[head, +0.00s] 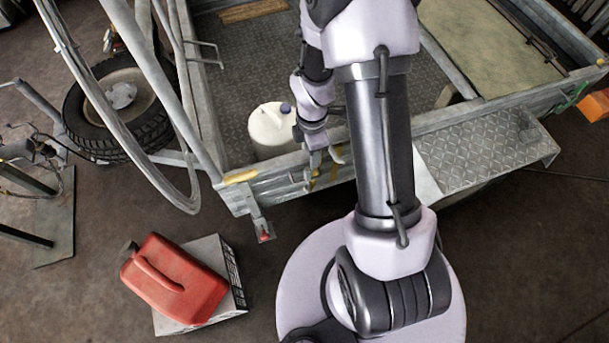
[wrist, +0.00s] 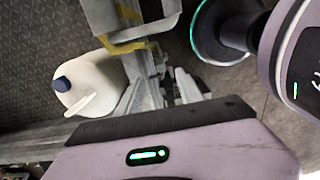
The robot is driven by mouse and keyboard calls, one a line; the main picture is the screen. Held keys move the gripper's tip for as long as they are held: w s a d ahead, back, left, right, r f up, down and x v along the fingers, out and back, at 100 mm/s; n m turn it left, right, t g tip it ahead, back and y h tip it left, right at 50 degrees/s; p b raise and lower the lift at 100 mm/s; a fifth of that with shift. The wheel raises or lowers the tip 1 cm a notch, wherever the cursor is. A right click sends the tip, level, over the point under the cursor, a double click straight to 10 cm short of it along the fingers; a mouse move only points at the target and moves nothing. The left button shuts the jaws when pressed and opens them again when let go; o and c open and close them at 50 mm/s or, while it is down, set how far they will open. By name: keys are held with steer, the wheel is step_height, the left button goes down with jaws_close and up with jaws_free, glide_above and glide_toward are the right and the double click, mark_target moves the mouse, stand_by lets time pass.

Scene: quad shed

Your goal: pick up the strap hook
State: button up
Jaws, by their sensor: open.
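My gripper (head: 326,157) is open above the front rail of the trailer (head: 285,182), pointing down. A yellow strap (head: 334,172) hangs over that rail, just below the fingers. In the wrist view the yellow strap (wrist: 122,47) runs across the rail, close to my fingers (wrist: 170,88). I cannot clearly make out the strap hook itself; the fingers and rail crowd that spot. I see nothing held between the fingers.
A white jug (head: 272,131) with a dark blue cap stands on the trailer bed, left of my gripper; the wrist view also shows the jug (wrist: 96,84). A red jerry can (head: 174,279) lies on a pale box (head: 232,268) on the floor. A spare wheel (head: 118,108) is at left.

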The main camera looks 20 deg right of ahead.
mark_target(308, 169)
step_height(308, 169, down, 7)
steer(key=shift+r+b, duration=0.1)
steer(key=shift+b, duration=1.05)
steer(key=f+b, duration=0.2)
steer(key=f, duration=0.1)
steer(key=f+b, duration=0.1)
steer(key=f, duration=0.1)
steer(key=shift+w+a+f, duration=0.1)
steer(key=shift+a+f, duration=0.05)
steer(key=shift+a, duration=0.25)
jaws_close()
